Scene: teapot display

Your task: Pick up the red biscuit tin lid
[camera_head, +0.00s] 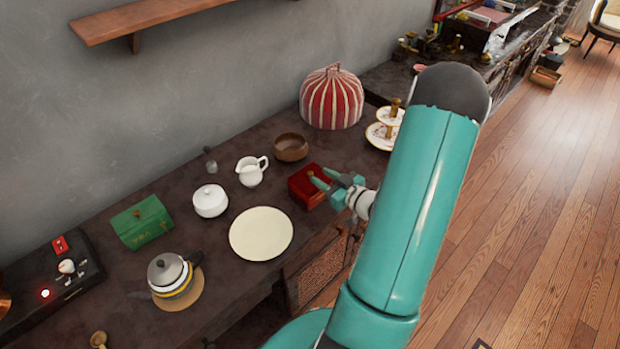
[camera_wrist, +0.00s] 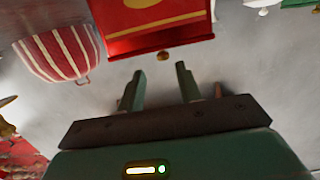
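The red biscuit tin (camera_head: 305,196) stands on the dark counter, right of the cream plate, in the head view. Its red lid (camera_head: 303,179) is on top, with a small brass knob. In the wrist view the tin (camera_wrist: 150,12) is at the top, with gold trim, the lid (camera_wrist: 160,41) at its lower edge and the knob (camera_wrist: 162,56) pointing toward my fingers. My gripper (camera_head: 320,178) is beside the tin's upper right, fingers spread. In the wrist view my gripper (camera_wrist: 162,77) is open and empty, and the knob lies just beyond the gap between the fingertips.
Near the tin are a brown wooden bowl (camera_head: 291,148), a white jug (camera_head: 251,171) and the cream plate (camera_head: 261,247). A red striped tea cosy (camera_head: 331,99) and a tiered stand (camera_head: 381,138) stand behind. A green tin (camera_head: 143,223) and teapot (camera_head: 168,271) are farther left.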

